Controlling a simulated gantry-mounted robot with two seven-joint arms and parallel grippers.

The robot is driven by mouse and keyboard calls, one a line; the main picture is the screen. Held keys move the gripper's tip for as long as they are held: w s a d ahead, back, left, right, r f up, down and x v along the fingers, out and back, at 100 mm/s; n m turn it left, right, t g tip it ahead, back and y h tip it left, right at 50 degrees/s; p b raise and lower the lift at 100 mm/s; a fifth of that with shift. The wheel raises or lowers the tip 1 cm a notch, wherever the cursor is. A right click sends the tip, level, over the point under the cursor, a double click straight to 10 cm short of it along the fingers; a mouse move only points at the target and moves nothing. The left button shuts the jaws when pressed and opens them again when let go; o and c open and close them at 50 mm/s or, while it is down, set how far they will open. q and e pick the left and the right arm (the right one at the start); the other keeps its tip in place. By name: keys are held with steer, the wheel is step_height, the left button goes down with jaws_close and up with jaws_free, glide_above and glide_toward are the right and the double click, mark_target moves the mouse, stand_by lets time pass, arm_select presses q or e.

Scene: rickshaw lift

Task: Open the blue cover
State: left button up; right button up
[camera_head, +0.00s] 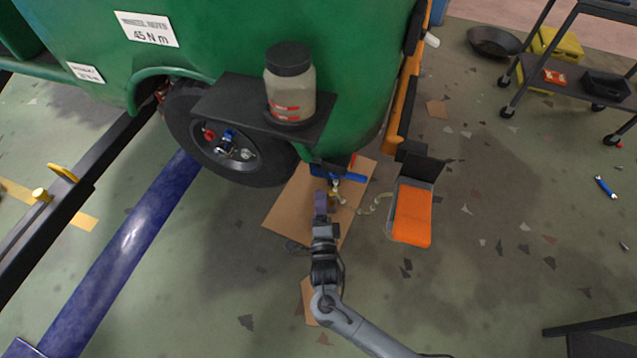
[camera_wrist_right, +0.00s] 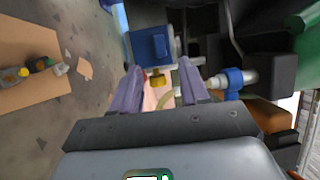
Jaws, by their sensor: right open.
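The blue cover (camera_wrist_right: 150,46) shows in the right wrist view as a square, box-like blue piece just beyond my right fingertips. A brass-coloured fitting sits below it. In the head view small blue parts (camera_head: 352,177) show under the green vehicle body, beside the wheel; I cannot tell which is the cover there. My right gripper (camera_head: 321,198) reaches up to these parts from below. In the right wrist view my right gripper (camera_wrist_right: 160,80) is open, its two purple fingers apart with nothing clearly held. My left gripper is not in view.
A black shelf (camera_head: 226,100) with a jar (camera_head: 290,86) overhangs the wheel (camera_head: 222,148). A blue-collared fitting (camera_wrist_right: 233,80) lies right of my fingers. Cardboard (camera_head: 290,205) lies beneath, and an orange-fronted box (camera_head: 412,215) stands to the right.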

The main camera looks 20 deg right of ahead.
mark_target(318, 176)
steer(key=b+x, duration=0.2)
steer(key=x, duration=0.5)
steer(key=shift+w+d, duration=0.1)
steer(key=shift+w, duration=0.2)
jaws_close()
